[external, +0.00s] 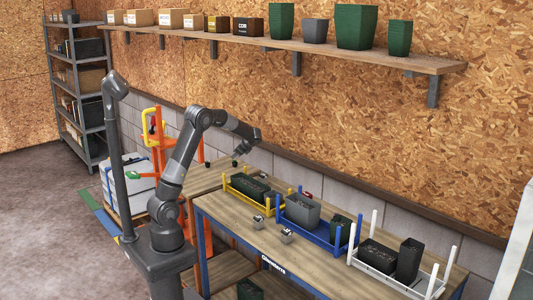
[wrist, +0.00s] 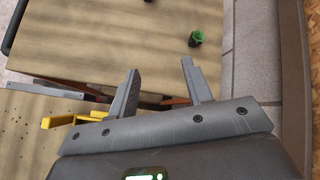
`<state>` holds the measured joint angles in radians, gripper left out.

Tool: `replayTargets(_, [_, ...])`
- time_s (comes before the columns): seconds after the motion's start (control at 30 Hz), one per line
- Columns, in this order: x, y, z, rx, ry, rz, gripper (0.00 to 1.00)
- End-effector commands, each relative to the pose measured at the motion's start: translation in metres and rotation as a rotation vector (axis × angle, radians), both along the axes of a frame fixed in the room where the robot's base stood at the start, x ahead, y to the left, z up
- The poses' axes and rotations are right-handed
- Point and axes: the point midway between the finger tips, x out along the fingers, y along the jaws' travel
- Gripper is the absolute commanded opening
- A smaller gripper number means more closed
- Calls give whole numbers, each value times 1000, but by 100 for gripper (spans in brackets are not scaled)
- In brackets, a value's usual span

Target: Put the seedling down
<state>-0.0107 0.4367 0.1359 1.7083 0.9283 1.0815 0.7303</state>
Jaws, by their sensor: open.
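A small seedling with green leaves and a dark root plug (wrist: 195,38) stands on a bare wooden tabletop in the wrist view. It shows as a small green and dark spot in the external view (external: 235,162). My gripper (wrist: 160,66) is open, with nothing between its two grey fingers. The seedling is beyond the fingertips and a little to the right in the wrist view, apart from them. In the external view my gripper (external: 240,151) is near the far wooden table, and its fingers are too small to make out.
The front workbench (external: 225,215) holds a yellow-posted tray (external: 262,203), a blue tray (external: 318,238) and a white tray (external: 395,284) with dark pots. Two small metallic items (external: 286,236) lie in front. An orange stand (external: 160,150) is behind my arm. The wall is close behind the tables.

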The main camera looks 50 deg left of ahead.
Motion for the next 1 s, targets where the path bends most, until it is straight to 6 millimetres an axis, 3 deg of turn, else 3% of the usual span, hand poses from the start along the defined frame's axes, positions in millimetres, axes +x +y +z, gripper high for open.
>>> replayTargets(0.03, [-15, -9, 13, -40, -53, 30, 46])
replayTargets(0.2, [-62, -40, 42, -187, -219, 142, 46])
replayTargets(0.5, [-150, -101, 77, -451, -482, 347, 46])
replayTargets(0.73, [-218, -146, 88, -655, -651, 511, 46])
replayTargets(1.0, [-291, -194, 84, -887, -807, 706, 46])
